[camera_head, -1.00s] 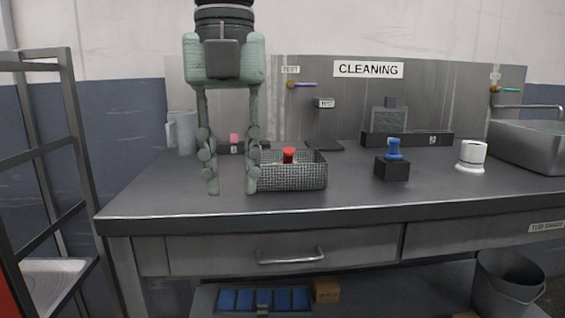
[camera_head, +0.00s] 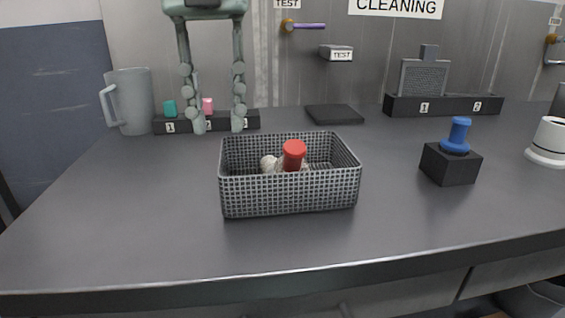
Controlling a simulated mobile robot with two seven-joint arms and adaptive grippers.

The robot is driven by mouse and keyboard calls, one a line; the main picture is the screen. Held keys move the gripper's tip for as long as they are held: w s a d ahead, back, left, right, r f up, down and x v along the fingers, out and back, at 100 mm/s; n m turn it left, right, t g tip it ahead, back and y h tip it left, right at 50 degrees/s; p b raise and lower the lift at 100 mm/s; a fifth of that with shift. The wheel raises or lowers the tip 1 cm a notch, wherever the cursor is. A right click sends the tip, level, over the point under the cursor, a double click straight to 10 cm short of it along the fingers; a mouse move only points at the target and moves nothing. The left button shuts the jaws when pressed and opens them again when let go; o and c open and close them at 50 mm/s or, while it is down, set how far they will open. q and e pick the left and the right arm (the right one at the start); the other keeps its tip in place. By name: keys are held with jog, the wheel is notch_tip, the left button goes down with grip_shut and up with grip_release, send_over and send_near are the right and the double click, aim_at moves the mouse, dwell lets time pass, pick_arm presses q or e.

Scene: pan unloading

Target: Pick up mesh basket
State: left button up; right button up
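The grey mesh basket (camera_head: 290,195) sits upright on the dark table, near the middle of the view. Inside it are a red cylinder-shaped item (camera_head: 294,155) and a small whitish lump (camera_head: 268,163). My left gripper (camera_head: 218,127) hangs from the top of the view with its two fingers pointing down and spread apart. Nothing shows between the fingers. My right gripper is not in view.
Behind the fingers is a black numbered holder (camera_head: 250,120) with small teal and pink items. A grey pitcher (camera_head: 132,102) stands at the back left. A blue-knobbed black block (camera_head: 450,165) and a white cup-like object (camera_head: 549,140) stand right. The table left of the basket is clear.

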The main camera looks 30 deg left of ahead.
aim_at(220, 154)
pick_arm(q)
notch_tip(220, 154, down, 8)
jog(key=shift+s+r, duration=0.1)
jog(key=shift+r, duration=0.15)
grip_shut()
dwell(0.4)
